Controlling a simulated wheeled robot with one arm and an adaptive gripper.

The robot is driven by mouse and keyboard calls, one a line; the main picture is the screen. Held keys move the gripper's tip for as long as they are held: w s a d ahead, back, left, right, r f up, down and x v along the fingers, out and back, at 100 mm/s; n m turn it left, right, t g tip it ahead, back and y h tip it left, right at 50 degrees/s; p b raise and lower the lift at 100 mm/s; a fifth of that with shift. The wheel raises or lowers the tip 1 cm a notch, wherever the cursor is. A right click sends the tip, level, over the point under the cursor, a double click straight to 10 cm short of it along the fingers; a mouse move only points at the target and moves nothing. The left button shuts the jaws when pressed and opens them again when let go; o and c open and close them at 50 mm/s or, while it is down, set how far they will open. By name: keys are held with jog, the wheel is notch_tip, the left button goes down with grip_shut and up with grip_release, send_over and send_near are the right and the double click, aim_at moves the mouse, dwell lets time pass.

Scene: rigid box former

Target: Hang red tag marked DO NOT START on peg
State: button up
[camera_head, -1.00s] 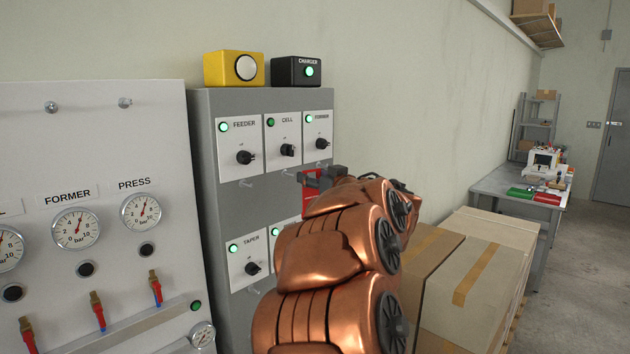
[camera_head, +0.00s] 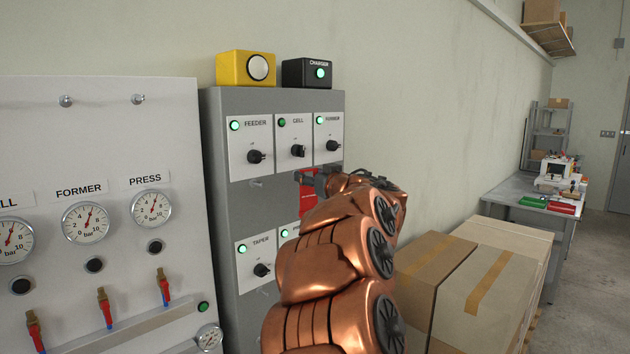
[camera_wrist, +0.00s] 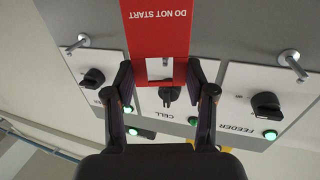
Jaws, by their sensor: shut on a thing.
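The red tag (camera_wrist: 158,30), marked DO NOT START, is upside down in the wrist view. My gripper (camera_wrist: 160,72) is shut on its end, where a pale opening shows. In the head view the tag (camera_head: 308,190) hangs below my gripper (camera_head: 325,178), in front of the grey cabinet under the CELL switch, partly hidden by my arm. Another peg (camera_wrist: 82,41) is on the tag's other side. Any peg behind the tag is hidden.
The cabinet (camera_head: 222,215) carries switch panels with green lamps. A yellow button box (camera_head: 245,70) and a black CHARGER box (camera_head: 307,73) stand on top. A gauge panel (camera_head: 105,120) is at left; cardboard boxes (camera_head: 480,270) stand at right.

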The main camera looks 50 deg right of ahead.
jog(key=shift+w+f+b, duration=0.15)
jog(key=shift+w+b, duration=0.45)
jog(key=shift+w, duration=0.5)
jog(key=shift+w+f+p, duration=0.2)
jog(key=shift+w+p, duration=0.3)
jog(key=shift+p, duration=0.25)
jog(key=shift+f, duration=0.15)
jog(key=o, duration=1)
jog(key=v, duration=1.2)
